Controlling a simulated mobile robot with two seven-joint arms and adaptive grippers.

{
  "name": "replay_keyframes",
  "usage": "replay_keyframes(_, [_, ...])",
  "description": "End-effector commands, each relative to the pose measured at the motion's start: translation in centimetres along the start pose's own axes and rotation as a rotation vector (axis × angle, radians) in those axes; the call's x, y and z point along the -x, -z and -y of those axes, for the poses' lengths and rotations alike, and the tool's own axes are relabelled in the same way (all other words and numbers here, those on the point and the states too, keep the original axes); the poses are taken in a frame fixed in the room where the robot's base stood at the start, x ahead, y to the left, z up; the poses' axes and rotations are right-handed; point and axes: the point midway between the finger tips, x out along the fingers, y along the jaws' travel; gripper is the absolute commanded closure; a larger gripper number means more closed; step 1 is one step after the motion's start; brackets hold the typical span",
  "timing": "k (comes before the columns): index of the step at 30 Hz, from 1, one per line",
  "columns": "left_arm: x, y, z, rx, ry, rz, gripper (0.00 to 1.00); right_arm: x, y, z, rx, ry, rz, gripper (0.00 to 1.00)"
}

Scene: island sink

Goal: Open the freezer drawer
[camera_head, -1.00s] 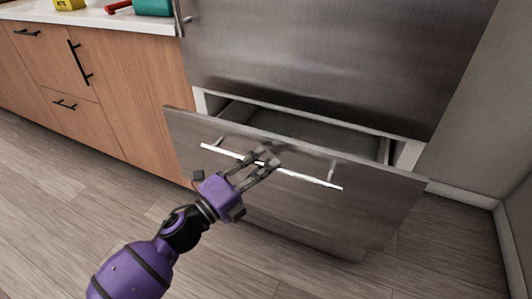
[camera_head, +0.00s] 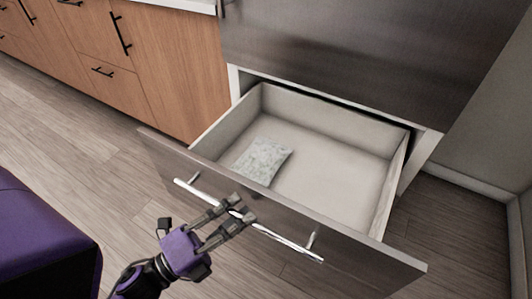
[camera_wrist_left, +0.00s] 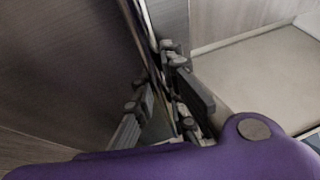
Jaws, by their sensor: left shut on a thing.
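The freezer drawer (camera_head: 330,236) stands well out from the steel fridge front, its pale inside showing in the head view. A bright bar handle (camera_head: 282,241) runs along its front. My left gripper (camera_head: 240,208) is shut on the handle near its middle. In the left wrist view my left gripper's fingers (camera_wrist_left: 165,95) are around the handle bar, with the drawer's pale inside at the right. A grey-white speckled packet (camera_head: 263,160) lies in the drawer at the left. My right gripper is not in view.
Wooden cabinets (camera_head: 165,65) with black handles stand left of the fridge (camera_head: 350,55). A pale wall (camera_head: 500,110) is close on the right. Wood floor (camera_head: 70,130) is clear to the left of the drawer.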

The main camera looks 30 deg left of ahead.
Motion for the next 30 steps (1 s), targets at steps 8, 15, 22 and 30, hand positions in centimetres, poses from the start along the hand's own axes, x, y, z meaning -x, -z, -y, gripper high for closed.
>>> replay_keyframes(8, [2.4, 0.9, 0.4, -0.006, -0.005, 0.002, 1.0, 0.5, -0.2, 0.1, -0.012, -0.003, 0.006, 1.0])
replay_keyframes(15, [2.7, 1.0, 0.5, -0.005, -0.004, 0.001, 1.0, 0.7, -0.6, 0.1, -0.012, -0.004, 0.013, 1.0])
replay_keyframes(22, [2.7, 1.0, 0.5, -0.005, -0.005, 0.001, 0.86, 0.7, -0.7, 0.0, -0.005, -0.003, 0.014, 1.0])
replay_keyframes(30, [2.7, 1.0, 0.5, -0.002, -0.004, 0.001, 0.69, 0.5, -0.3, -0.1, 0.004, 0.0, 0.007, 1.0])
